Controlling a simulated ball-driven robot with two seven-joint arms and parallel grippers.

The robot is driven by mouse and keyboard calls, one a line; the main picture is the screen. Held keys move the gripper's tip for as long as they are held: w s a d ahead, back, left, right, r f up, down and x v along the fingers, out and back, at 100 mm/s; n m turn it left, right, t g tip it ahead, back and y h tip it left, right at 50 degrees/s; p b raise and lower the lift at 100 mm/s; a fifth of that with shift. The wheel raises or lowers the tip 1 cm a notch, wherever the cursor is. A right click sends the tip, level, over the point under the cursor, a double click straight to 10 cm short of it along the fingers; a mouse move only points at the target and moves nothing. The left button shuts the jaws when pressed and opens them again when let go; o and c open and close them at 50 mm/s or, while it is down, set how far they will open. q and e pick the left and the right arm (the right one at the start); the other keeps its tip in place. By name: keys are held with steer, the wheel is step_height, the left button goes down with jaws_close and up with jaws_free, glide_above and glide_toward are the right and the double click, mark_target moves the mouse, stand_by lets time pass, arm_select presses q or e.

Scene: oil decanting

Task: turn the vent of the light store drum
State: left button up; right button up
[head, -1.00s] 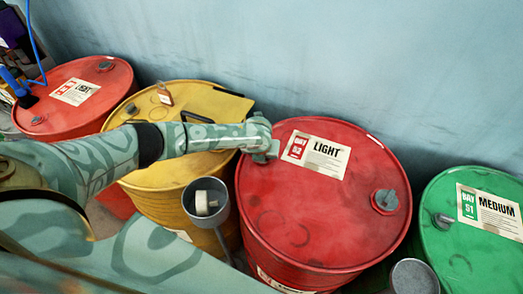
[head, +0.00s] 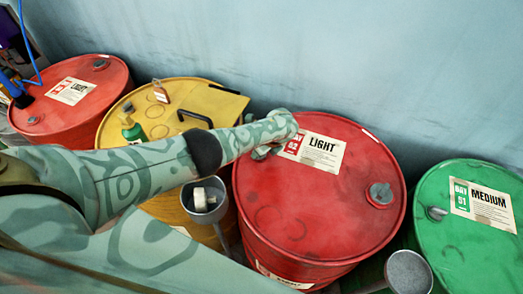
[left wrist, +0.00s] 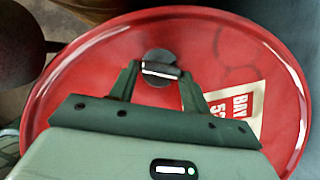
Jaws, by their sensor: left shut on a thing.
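The red drum marked LIGHT, bay 52 (head: 310,215), stands in the middle of the head view. My left gripper (head: 265,151) is low at its left rear edge, left of the label. In the left wrist view, a round grey fitting, the vent (left wrist: 158,60), sits on the red lid near the rim. My left gripper (left wrist: 160,74) has its fingers on either side of the vent's raised grip and is shut on it. In the head view the gripper hides the vent. A larger grey cap (head: 381,193) is on the same lid at the right. My right gripper is out of view.
Another red drum labelled LIGHT (head: 100,72) stands at the left. A green MEDIUM drum (head: 450,245) is at right. Grey funnels (head: 207,212) (head: 408,272) stand in front. A wall is behind.

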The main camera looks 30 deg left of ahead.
arm_select(q)
steer(key=n+g+b, duration=0.1)
steer(key=n+b, duration=0.1)
steer(key=n, duration=0.1)
steer(key=shift+w+f, duration=0.15)
steer(key=shift+w+n+g+b, duration=0.1)
steer(key=shift+n+g+b, duration=0.4)
steer(key=shift+n, duration=0.3)
steer(key=o, duration=1)
steer(key=shift+r, duration=0.2)
steer(key=p+v, duration=1)
steer(key=v, duration=0.6)
steer(key=shift+p, duration=0.4)
